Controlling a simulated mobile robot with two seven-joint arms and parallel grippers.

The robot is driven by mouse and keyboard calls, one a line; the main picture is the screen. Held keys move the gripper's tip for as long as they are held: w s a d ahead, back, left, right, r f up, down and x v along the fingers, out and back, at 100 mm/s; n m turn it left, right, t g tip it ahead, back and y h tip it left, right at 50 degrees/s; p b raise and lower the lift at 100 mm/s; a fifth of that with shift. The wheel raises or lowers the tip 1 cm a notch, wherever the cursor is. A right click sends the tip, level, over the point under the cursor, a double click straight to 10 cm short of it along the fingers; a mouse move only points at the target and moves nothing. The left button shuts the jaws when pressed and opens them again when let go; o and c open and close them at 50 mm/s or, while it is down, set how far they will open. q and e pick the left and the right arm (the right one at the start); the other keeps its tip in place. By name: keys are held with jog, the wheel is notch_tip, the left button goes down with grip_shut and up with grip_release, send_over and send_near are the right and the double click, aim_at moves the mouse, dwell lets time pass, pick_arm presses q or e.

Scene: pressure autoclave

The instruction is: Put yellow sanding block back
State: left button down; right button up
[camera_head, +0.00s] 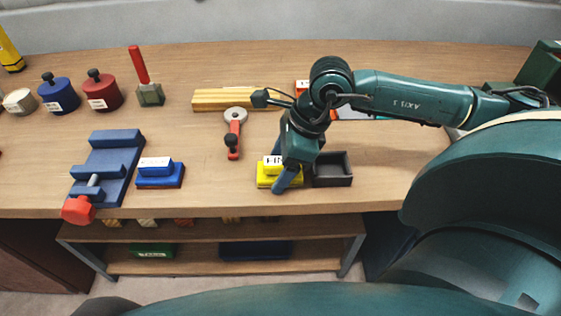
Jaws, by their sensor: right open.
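The yellow sanding block (266,179) sits on the wooden bench near its front edge, with a white label on top. My right gripper (281,186) is over its right side with its fingers pointing down, and it partly hides the block. The gripper is open; whether a finger touches the block I cannot tell. A blue block (161,179) of the same shape, also labelled, stands to the left. A small dark open tray (333,181) is just right of the yellow block and looks empty. My left gripper is not in view.
A blue vise with a red knob (78,210) is at the left front. A red-handled tool (234,140) and wooden strips (222,100) lie behind the block. Blue (58,98) and red (103,93) pots stand at the back left. A shelf (190,258) is below the bench.

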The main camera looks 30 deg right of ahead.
jog(key=shift+d+r, duration=0.15)
jog(key=shift+r, duration=0.35)
jog(key=v, duration=1.1)
jog(key=shift+r+p, duration=0.2)
jog(key=shift+p, duration=0.1)
jog(key=shift+s, duration=0.15)
